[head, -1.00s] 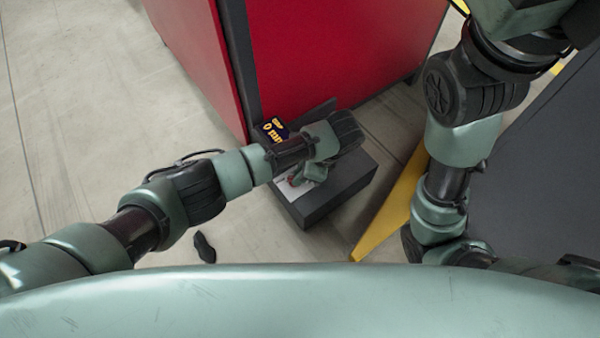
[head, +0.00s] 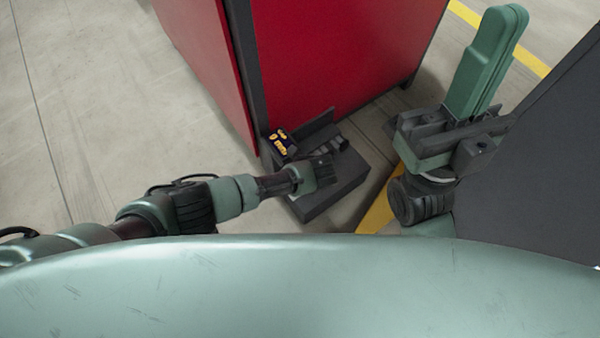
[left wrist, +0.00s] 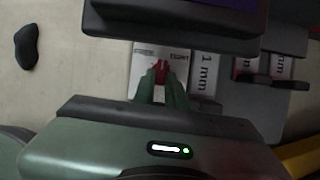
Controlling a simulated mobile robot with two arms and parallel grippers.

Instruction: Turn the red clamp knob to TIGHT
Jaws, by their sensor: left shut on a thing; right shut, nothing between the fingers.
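The red clamp knob (left wrist: 161,72) shows in the left wrist view on a white label plate (left wrist: 146,64). Blurred words stand on both sides of its top; the right one looks like TIGHT. The green fingers of my left gripper (left wrist: 163,86) are shut on the knob from below in the picture. In the head view my left gripper (head: 318,174) is over the dark box (head: 335,197), and the knob is hidden there. My right gripper (head: 505,22) is shut and empty, pointing up at the right, well away from the box.
A dark block with yellow markings (head: 283,143) is at the box's back left, beside a red cabinet (head: 345,60). In the left wrist view, a 1 mm label (left wrist: 206,72) is right of the knob. A black object (left wrist: 27,47) lies on the floor. A dark panel (head: 545,170) stands at right.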

